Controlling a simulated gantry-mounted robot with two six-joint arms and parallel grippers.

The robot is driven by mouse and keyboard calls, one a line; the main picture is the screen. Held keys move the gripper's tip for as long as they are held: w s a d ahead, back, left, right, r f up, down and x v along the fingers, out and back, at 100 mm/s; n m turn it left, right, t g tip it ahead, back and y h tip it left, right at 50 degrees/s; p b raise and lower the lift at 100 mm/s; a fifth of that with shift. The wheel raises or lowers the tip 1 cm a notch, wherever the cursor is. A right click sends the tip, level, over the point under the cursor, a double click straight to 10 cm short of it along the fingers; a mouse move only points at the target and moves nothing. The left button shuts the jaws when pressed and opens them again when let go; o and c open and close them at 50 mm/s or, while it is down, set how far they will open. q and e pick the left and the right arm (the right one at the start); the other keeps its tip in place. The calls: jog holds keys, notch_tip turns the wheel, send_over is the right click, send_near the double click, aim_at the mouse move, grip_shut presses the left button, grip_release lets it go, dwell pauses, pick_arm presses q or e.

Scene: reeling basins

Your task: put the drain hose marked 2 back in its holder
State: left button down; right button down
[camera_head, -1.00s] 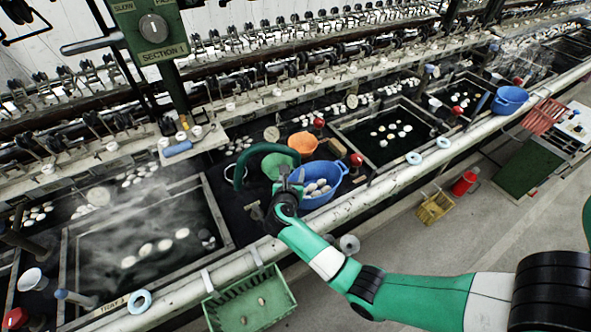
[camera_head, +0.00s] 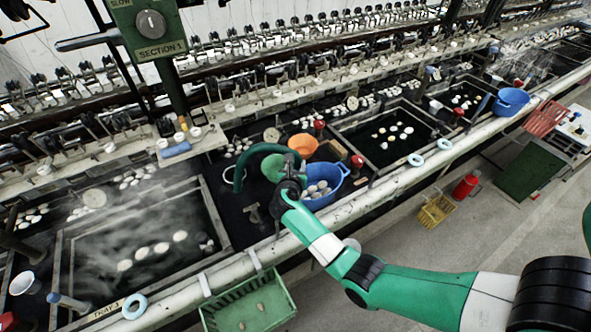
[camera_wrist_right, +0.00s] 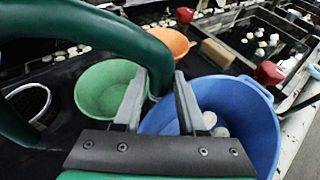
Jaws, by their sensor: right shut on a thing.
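A thick dark green drain hose (camera_head: 243,166) rises from the dark bench and arches to the right towards my right gripper (camera_head: 290,170). In the right wrist view the hose (camera_wrist_right: 110,28) sweeps over from the left and its end comes down between the fingers. My right gripper (camera_wrist_right: 160,92) is shut on the hose near that end, above the gap between a green bowl and a blue basin. I cannot read a number on the hose, and I cannot make out its holder. My left gripper is not in view.
The green bowl (camera_wrist_right: 102,92), the blue basin (camera_wrist_right: 255,115) with cocoons and an orange bowl (camera_head: 303,143) crowd round the gripper. A red-topped post (camera_head: 356,162) stands to the right. A steaming tray (camera_head: 150,225) lies left; a green crate (camera_head: 235,310) hangs in front.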

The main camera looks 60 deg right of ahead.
jog(key=shift+r, duration=0.1)
notch_tip(320, 180, up, 10)
jog(key=p, duration=0.4)
